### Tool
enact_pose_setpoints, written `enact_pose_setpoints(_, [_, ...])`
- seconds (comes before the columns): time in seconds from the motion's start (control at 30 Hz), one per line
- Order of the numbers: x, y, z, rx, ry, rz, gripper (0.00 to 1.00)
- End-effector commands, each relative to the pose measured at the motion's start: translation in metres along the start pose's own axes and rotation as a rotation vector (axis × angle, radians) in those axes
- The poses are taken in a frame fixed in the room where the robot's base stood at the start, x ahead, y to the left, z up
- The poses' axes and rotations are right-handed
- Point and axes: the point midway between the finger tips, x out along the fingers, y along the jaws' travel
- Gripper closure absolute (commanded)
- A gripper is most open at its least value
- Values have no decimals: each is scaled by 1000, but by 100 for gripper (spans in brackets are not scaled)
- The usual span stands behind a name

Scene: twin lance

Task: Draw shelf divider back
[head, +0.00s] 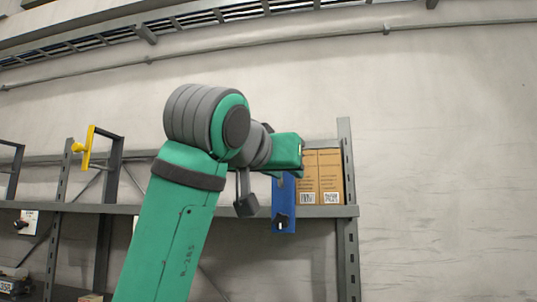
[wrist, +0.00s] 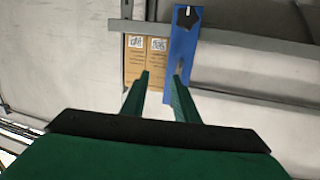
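The blue shelf divider (head: 284,210) is an upright panel with a dark knob at its lower front, on the shelf left of the cartons in the head view. Its upper part is partly hidden by my arm. In the wrist view, which looks upside down, the divider (wrist: 182,55) lies beyond my fingers. My gripper (wrist: 162,76) is open, with a clear gap between its two green fingers. The right finger overlaps the divider in that view, and the left finger is over the cartons. I cannot tell whether a finger touches the divider.
Brown cartons (head: 318,177) stand right beside the divider against the grey rack post (head: 346,200). A grey shelf beam (head: 230,210) runs across the front. A yellow panel with a knob (head: 88,148) stands on the left. The wall right of the rack is clear.

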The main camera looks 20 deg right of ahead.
Motion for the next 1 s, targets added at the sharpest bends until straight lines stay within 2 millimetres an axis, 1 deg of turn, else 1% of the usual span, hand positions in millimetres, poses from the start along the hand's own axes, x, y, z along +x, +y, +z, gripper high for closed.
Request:
enact_pose_setpoints(0.03, [-10,0,-1,1,2,-1,73])
enact_pose_setpoints(0.2, [-44,-2,-1,2,3,-2,73])
enact_pose_setpoints(0.3, [-60,-1,0,2,2,-2,73])
enact_pose_setpoints(0.43, [-75,-2,0,0,1,-2,73])
enact_pose_setpoints(0.53, [-82,-2,0,0,1,-2,73])
enact_pose_setpoints(0.67, [-85,-2,0,0,0,-1,73])
enact_pose_setpoints(0.9, [-84,-2,0,0,0,-1,73])
enact_pose_setpoints(1.0, [-80,-5,5,-8,1,1,73])
